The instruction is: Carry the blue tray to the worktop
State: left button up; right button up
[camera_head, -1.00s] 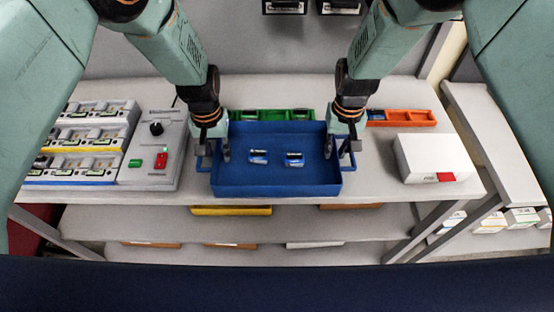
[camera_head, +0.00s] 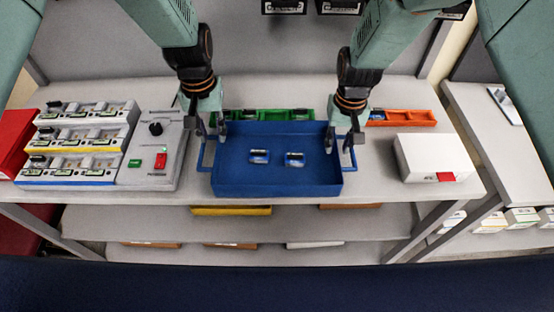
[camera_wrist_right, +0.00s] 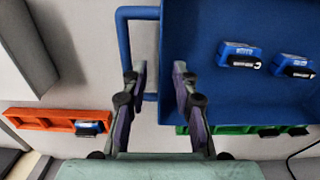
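The blue tray (camera_head: 280,182) rests flat on the grey worktop (camera_head: 382,186), with two small blue-and-white devices, one left (camera_head: 259,157) and one right (camera_head: 295,159), lying in it. My left gripper (camera_head: 208,134) is open above the tray's left side and handle. My right gripper (camera_head: 342,146) is open above the right side. In the right wrist view its spread fingers (camera_wrist_right: 161,95) straddle the line of the tray's side wall, with the blue handle (camera_wrist_right: 124,45) beyond, and nothing is held. The exact height of the fingertips above the rim is hard to tell.
A control box (camera_head: 152,176) with red and green buttons and a charging rack (camera_head: 80,145) stand left. A white box (camera_head: 434,158) is at right. Green (camera_head: 262,114) and orange (camera_head: 408,118) bins sit behind the tray. Lower shelves hold more bins.

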notch_tip(320, 180, up, 10)
dwell(0.3)
pick_arm(q)
jog(key=shift+s, duration=0.15)
pick_arm(e)
jog(key=shift+s+f, duration=0.15)
jog(key=shift+f, duration=0.05)
